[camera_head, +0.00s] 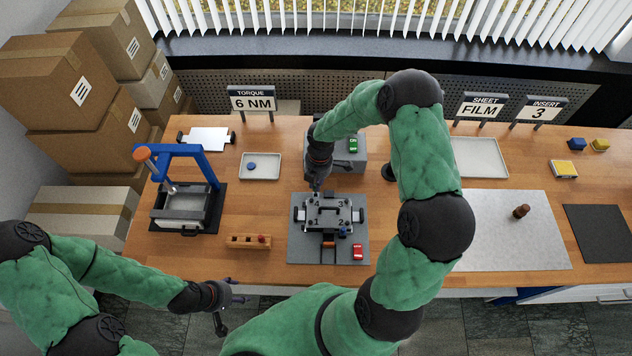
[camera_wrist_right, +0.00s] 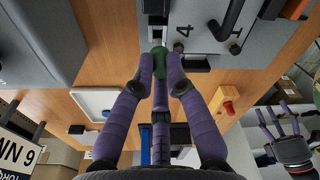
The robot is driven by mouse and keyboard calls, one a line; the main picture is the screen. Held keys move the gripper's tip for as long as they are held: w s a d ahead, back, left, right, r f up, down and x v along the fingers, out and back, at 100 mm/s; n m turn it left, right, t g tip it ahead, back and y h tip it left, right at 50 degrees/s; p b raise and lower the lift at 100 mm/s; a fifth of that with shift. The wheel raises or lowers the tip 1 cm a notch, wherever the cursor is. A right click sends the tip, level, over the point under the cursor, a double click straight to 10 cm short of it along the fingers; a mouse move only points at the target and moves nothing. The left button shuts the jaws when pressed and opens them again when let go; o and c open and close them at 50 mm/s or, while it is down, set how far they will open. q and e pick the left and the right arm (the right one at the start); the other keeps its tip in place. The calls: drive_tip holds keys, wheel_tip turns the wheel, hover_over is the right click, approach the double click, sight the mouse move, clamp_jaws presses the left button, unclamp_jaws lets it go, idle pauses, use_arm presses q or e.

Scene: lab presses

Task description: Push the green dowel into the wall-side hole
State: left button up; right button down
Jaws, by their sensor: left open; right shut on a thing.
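The grey fixture block (camera_head: 328,214) with numbered corners sits on a dark grey plate at the table's middle; part of it shows in the right wrist view (camera_wrist_right: 208,32). My right gripper (camera_head: 317,184) is at the block's far left side. In the right wrist view its fingers (camera_wrist_right: 160,72) are shut on the green dowel (camera_wrist_right: 159,61), whose visible part is short. The dowel is close to the block's edge; I cannot tell whether its tip is in a hole. The wall-side hole is not clearly visible. My left gripper (camera_head: 226,305) is open and empty, off the table's front edge.
A wooden rack (camera_head: 243,242) with a red peg stands left of the block. A white tray (camera_head: 260,158) holds a blue piece. A blue-framed press (camera_head: 185,185) stands further left. A red piece (camera_head: 358,252) lies on the plate's front right. A white mat (camera_head: 500,235) is at right.

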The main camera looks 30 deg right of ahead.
drive_tip(key=shift+s+f+b, duration=0.1)
drive_tip(key=shift+f+b, duration=0.8)
drive_tip(key=shift+f, duration=0.3)
idle(0.4)
drive_tip(key=shift+f, duration=0.1)
drive_tip(key=shift+f, duration=0.3)
drive_tip(key=shift+f+b, duration=0.5)
drive_tip(key=shift+b, duration=0.15)
drive_tip(key=c, duration=1.2)
unclamp_jaws()
drive_tip(key=shift+r, duration=0.2)
